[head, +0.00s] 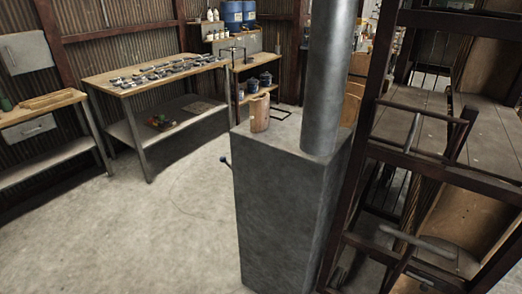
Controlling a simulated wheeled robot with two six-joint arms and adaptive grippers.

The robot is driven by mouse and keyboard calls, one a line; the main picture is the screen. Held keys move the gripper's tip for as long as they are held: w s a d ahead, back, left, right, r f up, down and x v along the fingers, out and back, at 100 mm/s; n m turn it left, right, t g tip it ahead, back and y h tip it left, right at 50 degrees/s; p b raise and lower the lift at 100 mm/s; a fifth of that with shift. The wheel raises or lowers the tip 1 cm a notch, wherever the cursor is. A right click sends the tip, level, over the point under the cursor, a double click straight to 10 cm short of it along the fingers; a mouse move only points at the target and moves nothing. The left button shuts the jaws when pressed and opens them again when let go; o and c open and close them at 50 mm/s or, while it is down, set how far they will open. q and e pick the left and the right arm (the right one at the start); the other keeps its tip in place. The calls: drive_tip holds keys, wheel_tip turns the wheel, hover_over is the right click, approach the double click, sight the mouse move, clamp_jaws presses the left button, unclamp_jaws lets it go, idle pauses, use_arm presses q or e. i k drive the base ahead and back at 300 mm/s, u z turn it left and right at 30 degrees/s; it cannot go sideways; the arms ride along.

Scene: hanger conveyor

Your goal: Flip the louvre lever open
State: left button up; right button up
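A small lever (224,160) with a dark blue ball knob sticks out from the left side of a tall grey box-shaped pedestal (285,215) in the head view. Only its knob end and a short stem show; the side face it sits on is turned away from me. No louvre slats are visible, so I cannot tell whether the louvre is open or shut. Neither of my grippers is in view.
A grey pipe (331,80) and a wooden-looking cylinder (260,112) stand on the pedestal. A dark metal rack (375,150) is close on the right. Workbenches (122,83) line the back left. The concrete floor (150,230) left of the pedestal is clear.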

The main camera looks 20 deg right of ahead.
sight(223, 159)
drive_tip(key=z, duration=0.05)
drive_tip(key=i, duration=0.1)
drive_tip(key=z, duration=0.1)
drive_tip(key=k, duration=0.7)
drive_tip(key=u, duration=0.45)
drive_tip(key=i, duration=0.5)
drive_tip(key=u, duration=1.1)
drive_tip(key=i, duration=1.9)
drive_tip(key=z, duration=1.25)
drive_tip(key=i, duration=0.55)
drive_tip(key=z, duration=0.55)
